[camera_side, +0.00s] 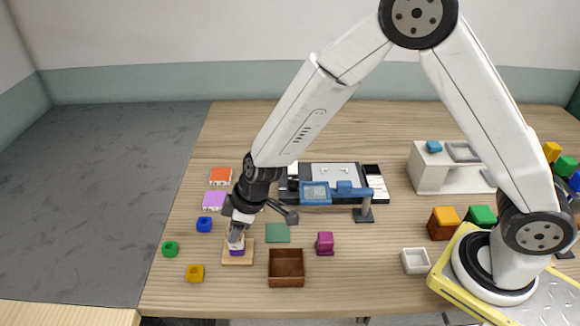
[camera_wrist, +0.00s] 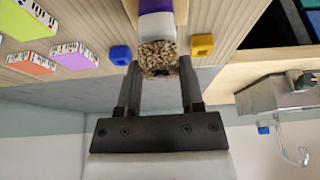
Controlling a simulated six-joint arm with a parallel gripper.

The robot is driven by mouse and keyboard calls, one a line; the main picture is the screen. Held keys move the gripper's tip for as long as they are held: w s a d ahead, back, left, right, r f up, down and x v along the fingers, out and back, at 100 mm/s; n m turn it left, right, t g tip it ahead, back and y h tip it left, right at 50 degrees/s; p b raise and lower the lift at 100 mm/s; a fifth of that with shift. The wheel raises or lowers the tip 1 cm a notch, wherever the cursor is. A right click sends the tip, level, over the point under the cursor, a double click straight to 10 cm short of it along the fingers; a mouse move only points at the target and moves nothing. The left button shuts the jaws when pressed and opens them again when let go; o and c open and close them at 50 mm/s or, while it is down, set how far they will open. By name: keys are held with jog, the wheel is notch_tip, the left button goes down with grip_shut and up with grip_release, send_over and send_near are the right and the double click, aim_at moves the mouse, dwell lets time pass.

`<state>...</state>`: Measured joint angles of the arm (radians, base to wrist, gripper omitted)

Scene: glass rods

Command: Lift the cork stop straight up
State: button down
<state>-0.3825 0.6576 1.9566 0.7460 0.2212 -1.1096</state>
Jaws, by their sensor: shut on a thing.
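The cork stop (camera_wrist: 158,58) is a brown speckled block in the wrist view, at the end of a white and purple holder (camera_wrist: 156,25). In the side view the holder's purple part (camera_side: 236,251) stands on a small wooden base (camera_side: 229,260). My gripper (camera_side: 236,237) is right over that base and shut on the cork. In the wrist view the fingers of my gripper (camera_wrist: 158,72) lie on either side of the cork. The cork is mostly hidden by the fingers in the side view. I cannot tell whether it is still seated in the holder.
Blue (camera_side: 204,224), green (camera_side: 170,248) and yellow (camera_side: 195,273) blocks lie left of the base. A brown open box (camera_side: 286,281) and a green mat (camera_side: 277,233) are close on its right.

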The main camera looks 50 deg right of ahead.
jog(key=shift+r, duration=0.75)
jog(key=s+d+r, duration=0.5)
jog(key=s+r, duration=0.5)
jog(key=s, duration=0.3)
jog(key=shift+r, duration=0.4)
jog(key=shift+s, duration=0.1)
